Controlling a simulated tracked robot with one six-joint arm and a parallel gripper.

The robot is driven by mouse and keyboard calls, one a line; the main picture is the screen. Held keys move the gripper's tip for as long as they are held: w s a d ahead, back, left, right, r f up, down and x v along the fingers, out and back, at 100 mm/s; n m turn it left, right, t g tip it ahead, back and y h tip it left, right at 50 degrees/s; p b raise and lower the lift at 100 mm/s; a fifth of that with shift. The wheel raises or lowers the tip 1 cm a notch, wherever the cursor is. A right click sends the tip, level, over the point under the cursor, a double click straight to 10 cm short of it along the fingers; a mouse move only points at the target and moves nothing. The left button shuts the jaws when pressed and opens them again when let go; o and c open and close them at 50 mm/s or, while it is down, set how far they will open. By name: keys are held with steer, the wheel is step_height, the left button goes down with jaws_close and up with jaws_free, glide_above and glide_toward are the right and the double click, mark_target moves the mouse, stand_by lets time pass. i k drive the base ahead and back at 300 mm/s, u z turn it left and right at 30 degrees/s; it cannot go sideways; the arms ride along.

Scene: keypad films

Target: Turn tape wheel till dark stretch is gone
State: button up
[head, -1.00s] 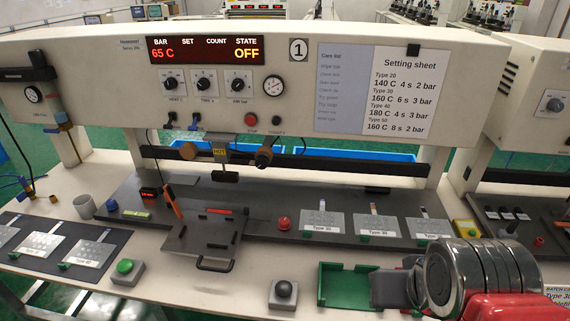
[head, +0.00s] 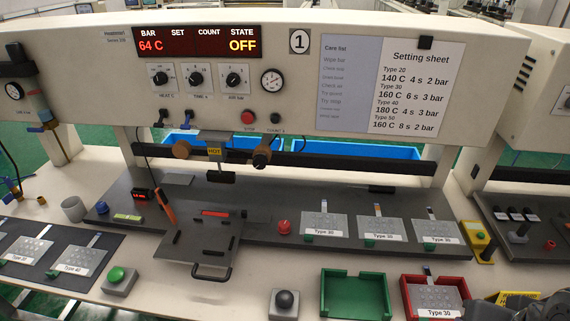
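Under the press head, a brown round wheel (head: 182,149) sits left of the heating bar. A second wheel (head: 262,155), darker and with a brown end, sits to its right. Which one is the tape wheel's turning side I cannot tell. The heating bar (head: 220,177) hangs between them, below a yellow HOT label (head: 214,152). The tape and any dark stretch on it are too small to make out. My gripper is out of view; only dark parts, perhaps of my arm, show at the bottom right corner.
The display (head: 198,42) reads 64 C and OFF. A hinged dark plate (head: 205,240) lies below the bar. A black-topped button box (head: 284,302), an empty green tray (head: 354,296) and a red tray (head: 408,301) holding a Type 30 keypad film line the front.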

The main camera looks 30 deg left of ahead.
mark_target(260, 162)
steer(key=z, duration=0.35)
steer(key=k, duration=1.15)
steer(key=u, duration=1.8)
steer(key=i, duration=0.8)
steer(key=u, duration=0.05)
